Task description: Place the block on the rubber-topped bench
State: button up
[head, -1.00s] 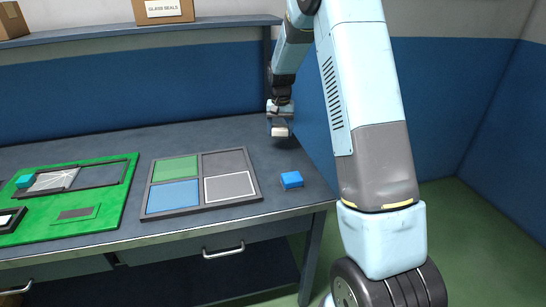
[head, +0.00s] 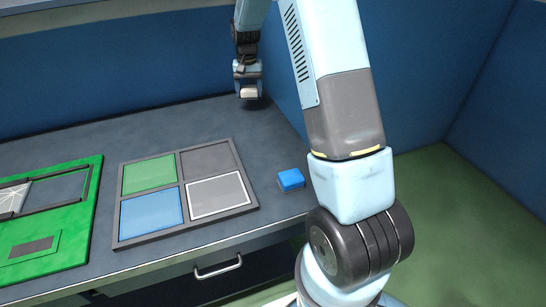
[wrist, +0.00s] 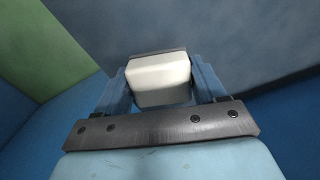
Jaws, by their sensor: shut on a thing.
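My gripper (head: 248,90) is near the back right of the bench. It is shut on a white block (head: 248,92), which also shows between the fingers in the wrist view (wrist: 160,78). A dark shadow lies on the bench close below it; I cannot tell whether the block touches the top. The bench (head: 150,125) has a dark grey-blue top. A small blue block (head: 290,179) lies on it, right of the tray and apart from my gripper.
A four-part tray (head: 182,186) with green, blue and grey squares lies mid-bench, one grey square outlined in white. A green board (head: 75,230) is at the left. A blue wall panel (head: 120,60) stands behind. Free room lies behind the tray.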

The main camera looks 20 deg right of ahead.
jog(key=shift+a, duration=0.1)
jog(key=shift+r, duration=0.1)
jog(key=s+a+r+n, duration=0.2)
jog(key=s+r, duration=0.1)
jog(key=s, duration=1.3)
jog(key=s+a+r+n, duration=0.2)
jog(key=s+r, duration=0.1)
jog(key=s, duration=1.3)
send_over(267, 142)
jog(key=f, duration=0.9)
jog(key=shift+s+a, duration=0.1)
jog(key=shift+s, duration=0.15)
jog(key=shift+w+f, duration=0.3)
jog(key=shift+f, duration=1.55)
jog(key=shift+f, duration=0.1)
